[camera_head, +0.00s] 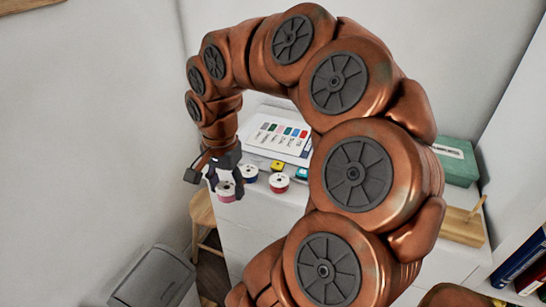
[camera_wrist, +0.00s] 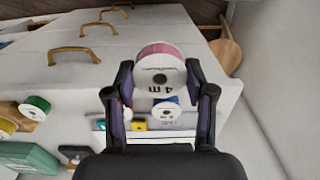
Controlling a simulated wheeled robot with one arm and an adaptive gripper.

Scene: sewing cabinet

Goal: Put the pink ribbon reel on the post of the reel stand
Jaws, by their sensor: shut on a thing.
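My gripper (camera_head: 226,182) is shut on the pink ribbon reel (camera_head: 227,197), near the left corner of the white cabinet. In the wrist view, the pink reel (camera_wrist: 158,50) sits between the fingertips (camera_wrist: 160,76), its white labelled face towards the camera and pink ribbon showing along the top. Whether the reel touches the cabinet is unclear. The reel stand (camera_head: 462,226) is a light wooden base with a thin post (camera_head: 477,207), at the right end of the cabinet top. The post is bare.
A blue reel (camera_head: 249,173), a red reel (camera_head: 279,182) and a yellow item (camera_head: 277,166) are close to my gripper. A printed colour sheet (camera_head: 283,137) lies behind them. A green box (camera_head: 455,160) stands behind the stand. My arm hides the cabinet's middle.

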